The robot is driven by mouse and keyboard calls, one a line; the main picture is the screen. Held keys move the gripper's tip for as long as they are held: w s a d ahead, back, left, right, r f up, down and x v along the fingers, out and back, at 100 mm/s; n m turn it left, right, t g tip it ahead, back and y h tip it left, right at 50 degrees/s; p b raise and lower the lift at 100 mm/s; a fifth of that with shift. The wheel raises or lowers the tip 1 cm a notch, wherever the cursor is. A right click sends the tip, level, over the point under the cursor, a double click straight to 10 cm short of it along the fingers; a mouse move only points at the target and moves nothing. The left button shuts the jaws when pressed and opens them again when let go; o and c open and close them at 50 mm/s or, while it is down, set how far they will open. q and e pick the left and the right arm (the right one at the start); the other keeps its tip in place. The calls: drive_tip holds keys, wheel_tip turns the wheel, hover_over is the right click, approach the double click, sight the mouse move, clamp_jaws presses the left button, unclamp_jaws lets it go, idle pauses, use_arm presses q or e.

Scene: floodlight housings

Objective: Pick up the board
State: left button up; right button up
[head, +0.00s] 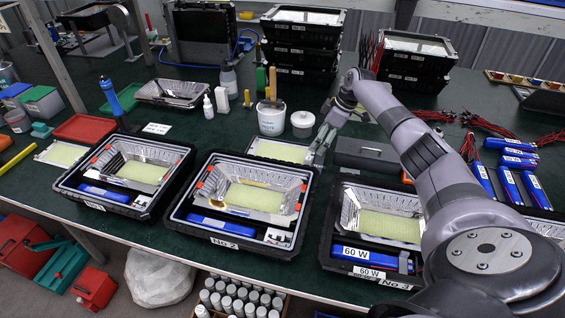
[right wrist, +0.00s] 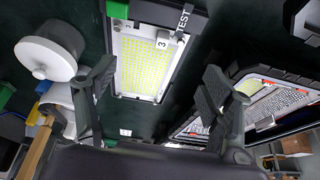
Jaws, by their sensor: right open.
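A board with a yellow-green LED field (head: 280,151) lies on the bench behind the housing marked No 2. A board (right wrist: 147,62) shows between my fingers in the right wrist view, beside a black part with a "3" label and a TEST tag; it seems to be the same one. My right gripper (head: 318,148) is at that board's right end in the head view. In the wrist view the gripper (right wrist: 158,75) is open, its fingers wide apart with nothing between them touching. Another board (head: 63,154) lies at the far left. My left gripper is not in view.
Open housings stand along the front: a left one (head: 122,210), the No 2 one (head: 208,236) and a 60 W one (head: 340,265). A dark grey box (head: 368,158) is right of the gripper.

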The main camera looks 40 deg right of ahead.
sight(307, 158)
drive_tip(key=b+x, duration=0.2)
drive_tip(key=x, duration=0.1)
drive_tip(key=shift+f, duration=0.1)
drive_tip(key=shift+w+f, duration=0.1)
drive_tip(key=shift+f, duration=0.2)
drive_tip(key=shift+w+a+f+b, duration=0.1)
drive_tip(key=shift+a+f+b, duration=0.15)
drive_tip(key=shift+b, duration=0.3)
drive_tip(key=b+x, duration=0.3)
drive_tip(key=x, duration=0.1)
drive_tip(key=shift+f+b, duration=0.2)
drive_tip(key=shift+b, duration=0.2)
drive_tip(key=shift+w+a+f, duration=0.1)
drive_tip(key=shift+f, duration=0.2)
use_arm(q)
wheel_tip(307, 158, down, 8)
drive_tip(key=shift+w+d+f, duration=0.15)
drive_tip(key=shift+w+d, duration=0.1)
use_arm(e)
drive_tip(key=shift+r, duration=0.1)
drive_tip(key=shift+c, duration=0.6)
